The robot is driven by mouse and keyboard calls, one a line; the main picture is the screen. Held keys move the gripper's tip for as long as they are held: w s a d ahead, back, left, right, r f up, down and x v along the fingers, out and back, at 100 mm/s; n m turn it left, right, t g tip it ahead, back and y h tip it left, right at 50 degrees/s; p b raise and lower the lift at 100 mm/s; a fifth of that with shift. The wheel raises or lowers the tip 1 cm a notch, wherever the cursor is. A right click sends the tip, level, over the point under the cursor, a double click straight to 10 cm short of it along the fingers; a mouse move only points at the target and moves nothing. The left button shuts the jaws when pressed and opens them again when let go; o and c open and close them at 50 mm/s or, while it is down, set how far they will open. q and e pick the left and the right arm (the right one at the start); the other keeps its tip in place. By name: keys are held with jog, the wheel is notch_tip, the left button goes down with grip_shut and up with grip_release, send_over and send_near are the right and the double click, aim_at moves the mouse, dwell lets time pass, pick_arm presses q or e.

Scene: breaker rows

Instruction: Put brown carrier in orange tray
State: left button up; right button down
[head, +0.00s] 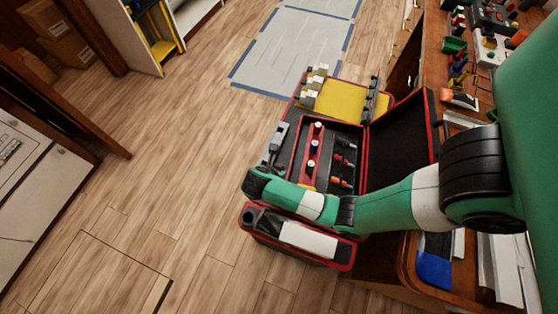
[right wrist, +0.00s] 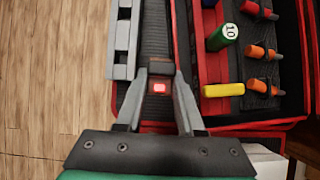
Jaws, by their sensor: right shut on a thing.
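My right gripper (right wrist: 162,92) is shut on a small dull block (right wrist: 161,70) with a bright red window on its near face. The block sits between the two grey fingers, above a dark ribbed strip (right wrist: 155,30); I cannot tell whether they touch. Its body looks grey-brown, and it may be the brown carrier. In the head view my right gripper (head: 266,162) is over the left part of the open red-edged case, and the block is too small to make out. I cannot make out an orange tray. My left gripper is not in view.
A grey slotted bar (right wrist: 123,40) lies left of the fingers. To the right, a red holder (right wrist: 208,70) carries a green cylinder marked 10 (right wrist: 222,37) and a yellow piece (right wrist: 222,90); orange-handled tools (right wrist: 262,52) lie beyond. The case's raised lid (head: 402,135) stands at the right.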

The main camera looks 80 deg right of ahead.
aim_at(277, 168)
jog(key=x, duration=0.3)
jog(key=w+b+x, duration=0.1)
jog(key=x, duration=0.1)
jog(key=shift+d+r, duration=0.1)
jog(key=shift+d, duration=0.1)
jog(key=shift+d+f+b, duration=0.2)
jog(key=shift+f+b, duration=0.15)
jog(key=shift+f, duration=0.65)
jog(key=shift+d+f+b, duration=0.2)
jog(key=shift+f+b, duration=0.15)
jog(key=shift+f, duration=0.65)
jog(key=shift+f, duration=0.1)
jog(key=c, duration=0.8)
grip_release()
jog(key=shift+a+r, duration=0.1)
jog(key=shift+r, duration=0.2)
jog(key=p+v, duration=0.3)
jog(key=v, duration=0.8)
jog(key=shift+a+r, duration=0.2)
jog(key=shift+r, duration=0.1)
